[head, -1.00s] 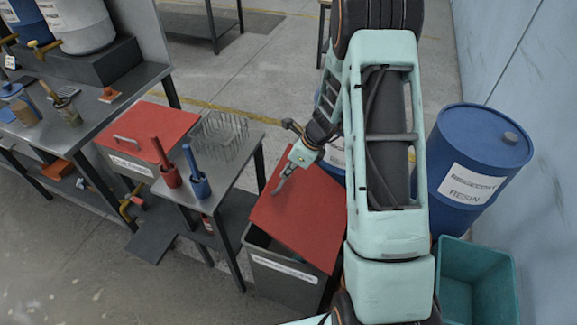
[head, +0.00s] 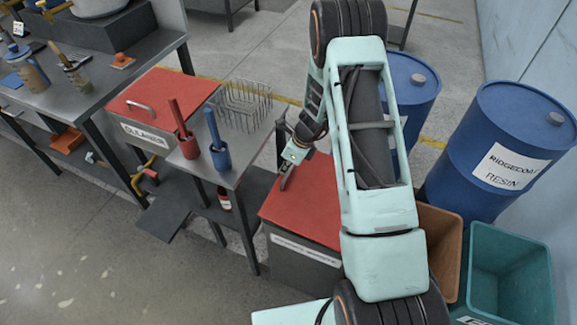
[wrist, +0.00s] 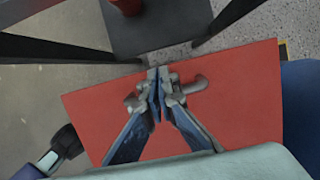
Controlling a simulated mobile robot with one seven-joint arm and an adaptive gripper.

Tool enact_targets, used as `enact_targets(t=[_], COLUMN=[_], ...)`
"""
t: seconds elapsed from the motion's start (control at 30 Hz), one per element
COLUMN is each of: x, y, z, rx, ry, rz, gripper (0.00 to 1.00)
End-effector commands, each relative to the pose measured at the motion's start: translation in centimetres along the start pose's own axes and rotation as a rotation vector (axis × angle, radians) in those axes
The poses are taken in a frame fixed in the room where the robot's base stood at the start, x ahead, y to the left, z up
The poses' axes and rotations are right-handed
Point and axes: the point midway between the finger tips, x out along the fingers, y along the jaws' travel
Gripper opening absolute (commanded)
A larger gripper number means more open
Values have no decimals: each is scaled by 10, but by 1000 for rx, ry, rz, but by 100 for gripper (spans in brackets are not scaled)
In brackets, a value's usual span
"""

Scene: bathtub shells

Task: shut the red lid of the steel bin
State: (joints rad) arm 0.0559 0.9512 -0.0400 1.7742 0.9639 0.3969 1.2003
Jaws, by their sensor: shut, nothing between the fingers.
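The steel bin (head: 290,262) stands on the floor right of the small table, with a white label on its front. Its red lid (head: 315,208) lies about flat over the top, and no opening shows along the front edge; a small gap cannot be ruled out. My arm hides the lid's right part. My gripper (head: 286,184) is shut and empty, over the lid's left back part. In the wrist view, the closed fingertips (wrist: 158,74) are over the red lid (wrist: 240,105), next to a grey handle (wrist: 197,85). I cannot tell whether they touch the lid.
Another red-lidded box (head: 160,97) stands left. Blue drums (head: 500,150), a brown bin (head: 440,245) and a teal bin (head: 510,275) stand right. Floor at front left is clear.

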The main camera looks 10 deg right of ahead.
Motion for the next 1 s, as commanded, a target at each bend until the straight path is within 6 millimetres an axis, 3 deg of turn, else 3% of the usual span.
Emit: enact_targets(t=[0.1,0.4,0.8,1.0], x=[14,21,19,-2], y=[0,0,0,-2], z=[-1,-2,-2,-1], rx=[-1,0,-1,-2], ry=[-1,0,-1,-1], rz=[-1,0,-1,-4], gripper=[0,0,0,0])
